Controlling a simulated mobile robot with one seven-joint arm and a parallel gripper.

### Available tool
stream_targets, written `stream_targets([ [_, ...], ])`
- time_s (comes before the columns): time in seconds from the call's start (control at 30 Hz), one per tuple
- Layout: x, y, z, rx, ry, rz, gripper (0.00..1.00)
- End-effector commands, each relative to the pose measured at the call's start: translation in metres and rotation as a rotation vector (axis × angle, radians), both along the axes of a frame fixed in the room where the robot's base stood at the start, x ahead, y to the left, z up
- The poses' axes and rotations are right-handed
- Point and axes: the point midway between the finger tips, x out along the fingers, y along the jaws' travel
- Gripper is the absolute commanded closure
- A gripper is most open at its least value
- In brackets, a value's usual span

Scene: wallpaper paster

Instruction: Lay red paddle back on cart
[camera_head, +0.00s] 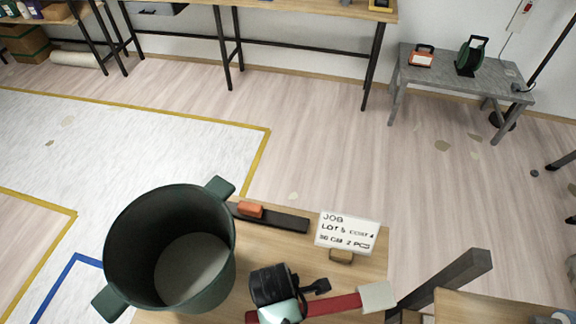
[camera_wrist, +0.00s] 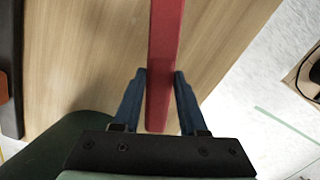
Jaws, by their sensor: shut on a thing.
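The red paddle (camera_head: 335,305) has a long red shaft and a pale block at its right end in the head view. It lies over the wooden top of the cart (camera_head: 300,250), near the bottom of the picture. In the wrist view, the red shaft (camera_wrist: 162,50) runs between the two blue fingers of my gripper (camera_wrist: 160,76), which is shut on it. The shaft's near end shows between the fingers. The cart's wood shows beneath it. I cannot tell whether the paddle touches the cart top. My wrist hides part of it in the head view.
A dark green bucket (camera_head: 170,250) stands at the cart's left. A black bar with an orange block (camera_head: 250,209) lies beside it. A white job sign (camera_head: 347,232) stands at the cart's far right. A grey bench (camera_head: 440,75) and long worktable (camera_head: 290,11) stand beyond open floor.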

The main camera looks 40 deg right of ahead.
Motion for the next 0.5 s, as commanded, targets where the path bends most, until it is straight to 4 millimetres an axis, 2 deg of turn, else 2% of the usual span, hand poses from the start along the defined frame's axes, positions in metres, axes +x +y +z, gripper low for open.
stream_targets([
  [0.3, 0.000, 0.000, -0.040, -0.001, 0.000, 0.000, 1.00],
  [0.5, 0.001, 0.000, -0.043, -0.001, -0.002, 0.000, 1.00],
])
